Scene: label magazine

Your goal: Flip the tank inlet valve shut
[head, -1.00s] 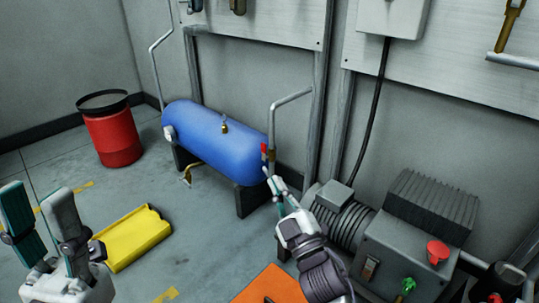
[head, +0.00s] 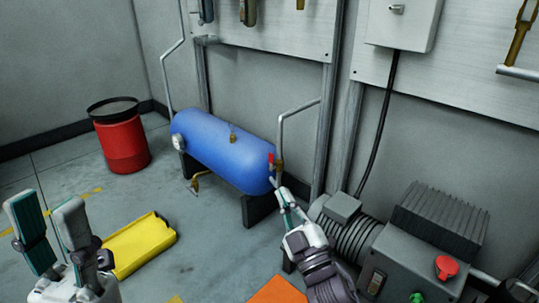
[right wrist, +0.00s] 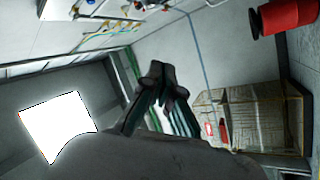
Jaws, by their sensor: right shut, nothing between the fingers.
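The blue tank (head: 222,150) lies horizontally on dark supports near the wall. At its right end, the inlet valve (head: 271,160) shows a small red handle pointing up, beside brass fittings and the grey pipe. My right gripper (head: 280,192) is shut and empty, just below the red handle. A small gap seems to separate them, though contact is hard to judge. In the right wrist view its fingertips (right wrist: 164,78) are together, and the valve does not show there. My left gripper (head: 38,212) is open and empty at the lower left, far from the tank.
A red drum (head: 122,140) stands left of the tank. A yellow tray-like object (head: 140,243) lies on the floor. A grey machine (head: 410,260) stands right of my right arm. The pipe (head: 282,135) rises close above the valve.

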